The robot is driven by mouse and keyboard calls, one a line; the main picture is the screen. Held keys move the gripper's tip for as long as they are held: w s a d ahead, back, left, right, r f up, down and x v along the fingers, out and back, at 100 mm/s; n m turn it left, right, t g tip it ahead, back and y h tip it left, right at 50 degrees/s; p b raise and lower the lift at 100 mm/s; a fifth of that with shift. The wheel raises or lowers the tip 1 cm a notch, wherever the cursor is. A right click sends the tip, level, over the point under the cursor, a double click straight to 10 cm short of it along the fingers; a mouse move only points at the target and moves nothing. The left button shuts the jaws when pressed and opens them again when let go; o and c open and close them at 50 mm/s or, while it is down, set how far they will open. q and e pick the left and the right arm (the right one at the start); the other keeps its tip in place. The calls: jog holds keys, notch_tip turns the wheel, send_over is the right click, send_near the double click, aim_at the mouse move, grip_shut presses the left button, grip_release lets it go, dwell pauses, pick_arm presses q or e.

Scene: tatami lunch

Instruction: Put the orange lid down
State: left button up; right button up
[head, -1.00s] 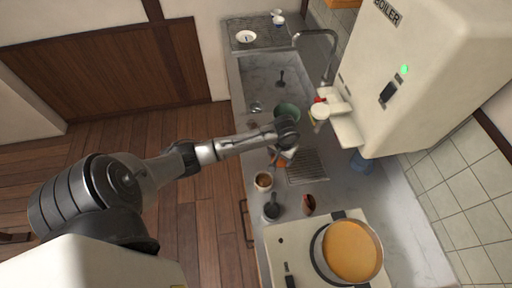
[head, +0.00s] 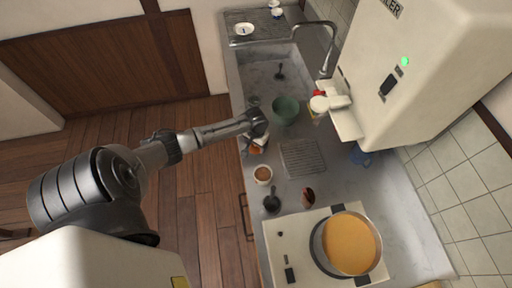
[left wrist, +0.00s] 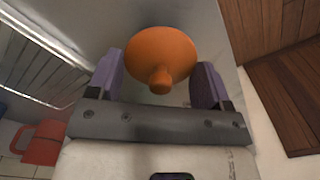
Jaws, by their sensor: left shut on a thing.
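The orange lid (left wrist: 160,55) fills the middle of the left wrist view, with its round knob pointing toward the camera. My left gripper (left wrist: 158,88) has its two purple pads on either side of the lid, shut on it. In the head view my left gripper (head: 257,128) is over the near-left edge of the counter, beside the sink. A small orange patch of the lid (head: 256,149) shows just below it. Whether the lid touches the surface under it cannot be told. My right gripper is not in view.
A green bowl (head: 286,110) stands right of the gripper. A wire rack (head: 302,157), a cup with brown contents (head: 263,174) and a dark ladle (head: 271,204) are nearby. A pot of orange soup (head: 350,243) sits on the stove. The boiler (head: 390,75) overhangs the right side.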

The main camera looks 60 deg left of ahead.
aim_at(256, 147)
pick_arm(q)
jog(key=shift+f, duration=1.55)
jog(key=shift+f, duration=0.1)
jog(key=o, duration=0.9)
notch_tip(256, 147, up, 11)
jog(key=shift+p, duration=0.55)
jog(key=shift+d+r, duration=0.1)
jog(key=shift+r, duration=0.5)
